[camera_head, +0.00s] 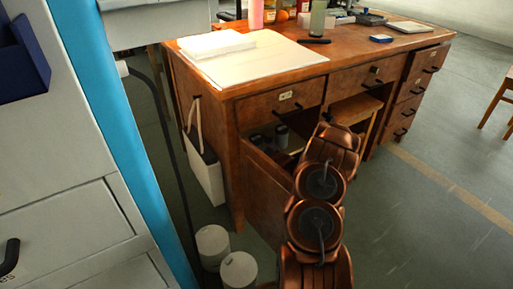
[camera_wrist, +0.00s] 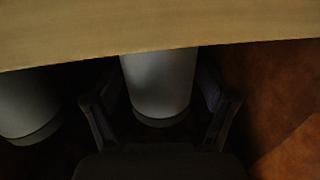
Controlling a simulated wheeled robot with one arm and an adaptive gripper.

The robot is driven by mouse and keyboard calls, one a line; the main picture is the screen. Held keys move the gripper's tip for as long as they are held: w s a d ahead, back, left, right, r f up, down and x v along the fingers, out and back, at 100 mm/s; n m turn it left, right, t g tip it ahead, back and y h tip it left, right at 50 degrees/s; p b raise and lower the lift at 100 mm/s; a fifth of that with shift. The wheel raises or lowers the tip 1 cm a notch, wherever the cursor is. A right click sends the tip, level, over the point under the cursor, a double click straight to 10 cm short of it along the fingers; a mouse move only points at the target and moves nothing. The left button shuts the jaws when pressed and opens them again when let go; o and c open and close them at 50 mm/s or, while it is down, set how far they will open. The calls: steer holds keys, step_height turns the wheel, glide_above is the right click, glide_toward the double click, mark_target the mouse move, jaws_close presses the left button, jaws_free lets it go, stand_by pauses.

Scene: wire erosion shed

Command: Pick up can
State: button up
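In the wrist view a pale grey can (camera_wrist: 160,85) stands between the two fingers of my gripper (camera_wrist: 160,108). The fingers are spread, one at each side of the can, with narrow dark gaps. A second pale can (camera_wrist: 25,100) is to the left, outside the fingers. In the head view, small dark-looking cans (camera_head: 282,134) show inside the open drawer (camera_head: 268,190) of the wooden desk. My copper arm reaches to that drawer, and my gripper itself is hidden there.
A tan wooden edge (camera_wrist: 160,28) crosses the top of the wrist view above the cans. The desk top (camera_head: 350,50) holds papers, bottles and small items. A grey cabinet (camera_head: 60,190) stands at left. Two white cylinders (camera_head: 239,269) are on the floor.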

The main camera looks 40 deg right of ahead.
mark_target(256, 137)
steer(key=c, duration=1.2)
steer(key=shift+r, duration=0.2)
step_height(256, 137, up, 4)
steer(key=shift+p, duration=1.15)
steer(key=s+a+p, duration=0.3)
steer(key=s, duration=1.2)
steer(key=shift+s+a+r, duration=0.3)
steer(key=shift+a, duration=0.1)
